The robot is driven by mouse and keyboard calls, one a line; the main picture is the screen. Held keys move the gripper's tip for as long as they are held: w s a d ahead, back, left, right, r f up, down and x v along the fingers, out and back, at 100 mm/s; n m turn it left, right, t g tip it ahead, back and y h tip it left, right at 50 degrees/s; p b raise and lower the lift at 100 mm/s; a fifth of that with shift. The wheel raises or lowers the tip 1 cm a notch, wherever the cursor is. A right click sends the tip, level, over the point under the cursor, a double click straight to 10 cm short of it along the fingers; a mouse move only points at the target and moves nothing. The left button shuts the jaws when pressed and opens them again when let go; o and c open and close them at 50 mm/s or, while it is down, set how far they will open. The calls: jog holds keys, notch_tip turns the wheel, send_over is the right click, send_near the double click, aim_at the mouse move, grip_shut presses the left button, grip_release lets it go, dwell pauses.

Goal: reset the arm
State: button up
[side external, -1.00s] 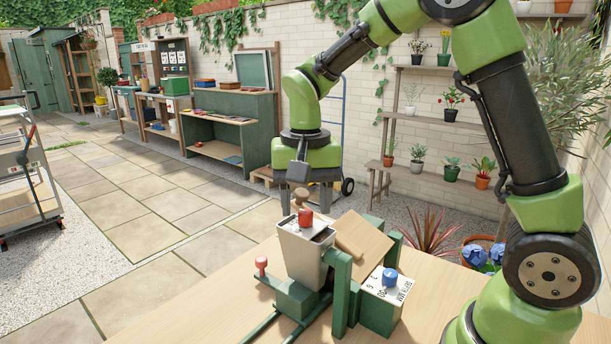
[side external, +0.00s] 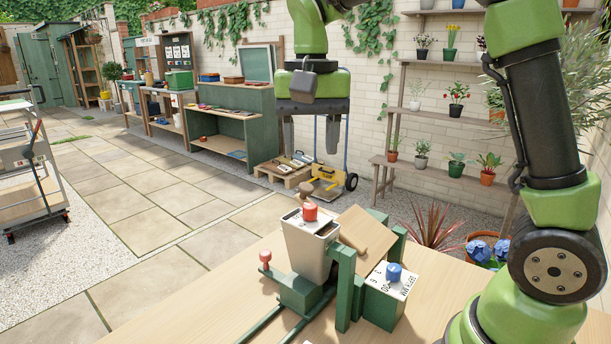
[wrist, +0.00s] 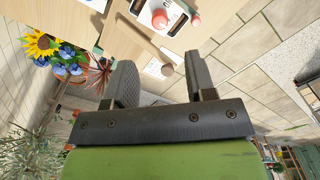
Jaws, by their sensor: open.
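My gripper (side external: 311,134) is open and empty, its two dark fingers hanging down high above the wooden table (side external: 201,311). In the wrist view its fingers (wrist: 158,95) are spread with nothing between them. Below it on the table is a green fixture (side external: 344,290) with a beige hopper (side external: 306,248) that has a red knob (side external: 310,211) on top. A tilted wooden board (side external: 366,232) leans beside the hopper. A green box with a white dial face (side external: 391,281) and a blue knob (side external: 393,271) stands to the right.
A red-topped peg (side external: 265,256) stands left of the hopper. Plant shelves (side external: 440,112) line the wall. The table's front left is clear.

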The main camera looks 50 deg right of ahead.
jog(key=s+a+n+t+y, duration=0.2)
jog(key=s+n+t, duration=0.3)
jog(key=s, duration=1)
jog(key=shift+s+a+r+t, duration=0.25)
jog(key=shift+a+r+t, duration=0.25)
jog(key=shift+t, duration=0.6)
